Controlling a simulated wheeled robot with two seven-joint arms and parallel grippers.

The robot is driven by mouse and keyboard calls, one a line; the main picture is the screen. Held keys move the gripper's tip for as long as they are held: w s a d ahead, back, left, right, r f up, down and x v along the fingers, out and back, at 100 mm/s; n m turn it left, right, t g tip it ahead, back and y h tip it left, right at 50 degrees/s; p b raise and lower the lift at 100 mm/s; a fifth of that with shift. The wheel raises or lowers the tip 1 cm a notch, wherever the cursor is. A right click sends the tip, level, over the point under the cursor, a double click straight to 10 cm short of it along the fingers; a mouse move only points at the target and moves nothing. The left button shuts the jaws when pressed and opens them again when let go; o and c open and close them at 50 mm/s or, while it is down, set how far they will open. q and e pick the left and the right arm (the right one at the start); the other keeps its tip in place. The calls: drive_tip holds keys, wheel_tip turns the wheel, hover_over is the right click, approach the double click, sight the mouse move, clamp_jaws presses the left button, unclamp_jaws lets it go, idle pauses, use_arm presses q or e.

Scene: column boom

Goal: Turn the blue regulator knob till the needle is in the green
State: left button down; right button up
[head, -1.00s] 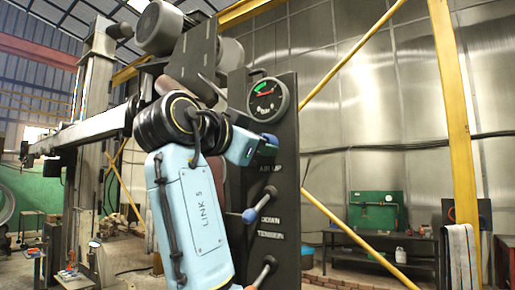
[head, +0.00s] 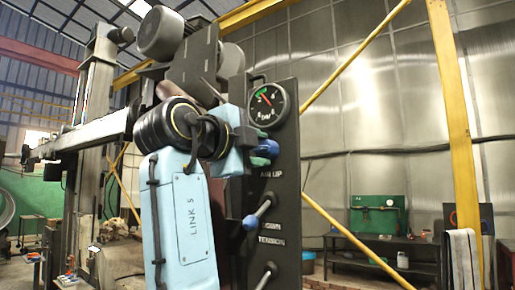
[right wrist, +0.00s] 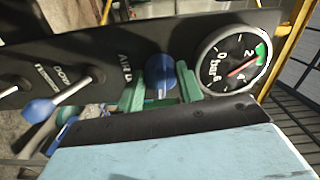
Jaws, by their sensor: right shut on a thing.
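The round pressure gauge (head: 276,110) sits at the top of a black panel, with a red needle and a green band. In the right wrist view the gauge (right wrist: 214,66) shows the needle tip close to the green band; I cannot tell if it is fully inside. The blue regulator knob (head: 267,148) is just below the gauge, above the "AIR UP" label. My right gripper (right wrist: 161,88) is shut on this knob (right wrist: 160,72), with one green finger on each side. My left gripper is not in view.
The black panel (head: 288,180) also carries two levers lower down; the upper lever (head: 257,214) has a blue tip. Yellow braces (head: 455,120) stand to the right. A workbench (head: 385,247) is at the back right.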

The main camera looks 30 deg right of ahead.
drive_tip(key=shift+m, duration=1.6)
drive_tip(key=o, duration=1)
drive_tip(key=b+v, duration=0.3)
drive_tip(key=v, duration=1)
drive_tip(key=shift+s+a, duration=0.1)
drive_tip(key=shift+a, duration=0.1)
